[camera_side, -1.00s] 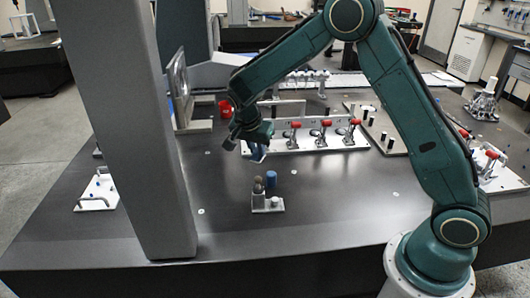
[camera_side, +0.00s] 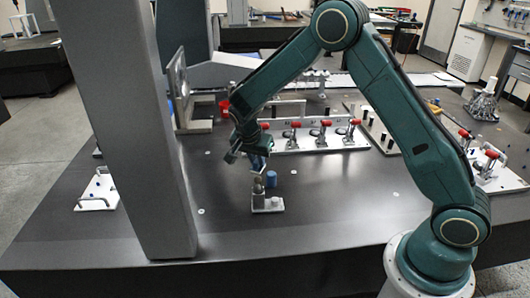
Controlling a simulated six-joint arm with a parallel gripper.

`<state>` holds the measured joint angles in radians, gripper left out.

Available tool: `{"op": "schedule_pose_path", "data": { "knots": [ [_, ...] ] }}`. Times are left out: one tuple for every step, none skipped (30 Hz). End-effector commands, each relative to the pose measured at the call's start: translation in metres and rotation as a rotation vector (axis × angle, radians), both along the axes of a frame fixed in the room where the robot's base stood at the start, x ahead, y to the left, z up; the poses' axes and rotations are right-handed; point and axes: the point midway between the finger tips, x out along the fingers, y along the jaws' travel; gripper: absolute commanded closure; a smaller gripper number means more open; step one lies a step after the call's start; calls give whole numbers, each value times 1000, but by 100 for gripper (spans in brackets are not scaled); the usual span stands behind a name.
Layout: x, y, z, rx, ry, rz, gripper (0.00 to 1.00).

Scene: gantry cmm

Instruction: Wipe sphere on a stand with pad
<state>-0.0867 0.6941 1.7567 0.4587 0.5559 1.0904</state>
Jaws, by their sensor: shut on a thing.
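My gripper (camera_side: 253,160) is shut on a small pad (camera_side: 258,167), of which a pale, bluish part shows below the fingers. The sphere on a stand (camera_side: 258,188) is small and brownish and stands upright on a light base plate (camera_side: 266,205). The gripper and pad are directly above the sphere, very close to its top. I cannot tell whether pad and sphere touch.
A grey column (camera_side: 135,130) rises at the left. A row of red-handled clamps (camera_side: 320,135) on a pale plate lies behind the gripper. A white plate with a bar handle (camera_side: 100,190) lies at the left. The dark table (camera_side: 340,215) is clear at the front right.

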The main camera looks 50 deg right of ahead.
Motion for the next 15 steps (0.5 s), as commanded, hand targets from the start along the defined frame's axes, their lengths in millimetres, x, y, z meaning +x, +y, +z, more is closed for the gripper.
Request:
{"op": "schedule_pose_path", "data": {
  "knots": [
    [0,0,-3,0,1,0,100],
    [0,0,-4,1,1,0,100],
    [0,0,-6,1,1,-1,100],
    [0,0,-8,1,1,-1,100],
    [0,0,-9,1,1,-1,100],
    [0,0,-11,1,1,-1,100],
    [0,0,-13,1,1,-1,100],
    [0,0,-14,1,1,-1,100],
    [0,0,-16,1,1,-1,100],
    [0,0,-17,1,1,-1,100],
    [0,0,-19,1,1,-1,100],
    [0,0,-20,2,0,-1,100],
    [0,0,-21,2,0,-1,100],
    [0,0,-22,2,0,-1,100],
    [0,0,-23,2,0,-1,100]
  ]
}}
